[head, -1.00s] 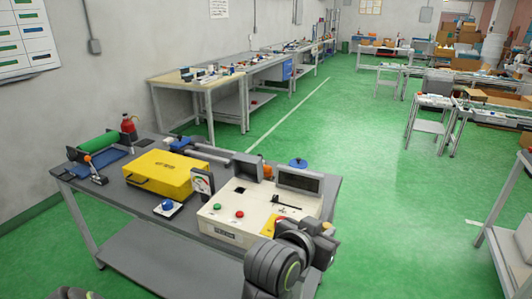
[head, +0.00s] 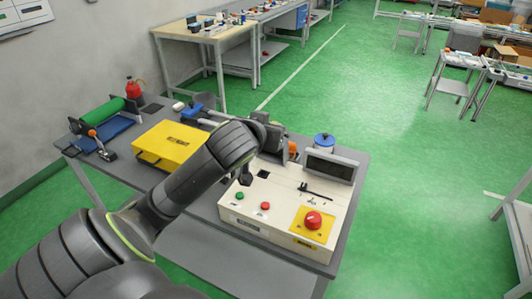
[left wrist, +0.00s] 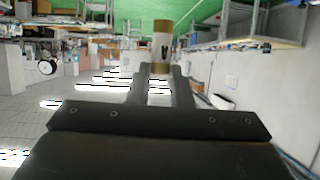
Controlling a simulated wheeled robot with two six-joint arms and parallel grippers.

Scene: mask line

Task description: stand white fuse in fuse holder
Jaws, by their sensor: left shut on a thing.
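In the left wrist view my left gripper (left wrist: 160,75) is shut on the white fuse (left wrist: 162,43), a small white cylinder with brown-gold end bands standing out past the fingers. In the head view my left arm reaches from the lower left over the table to the white control box. A dark end part shows above the box's left side, but fingers and fuse are not clear there. The control box (head: 290,212) has a small dark square (head: 263,174) on top; I cannot tell whether this is the fuse holder. My right gripper is not in view.
The box carries a green button (head: 239,196), a red button (head: 265,206), a red knob (head: 313,220) and a dark display (head: 330,168). A yellow case (head: 165,147) lies left of my arm. A blue-lidded pot (head: 324,145) stands behind the box.

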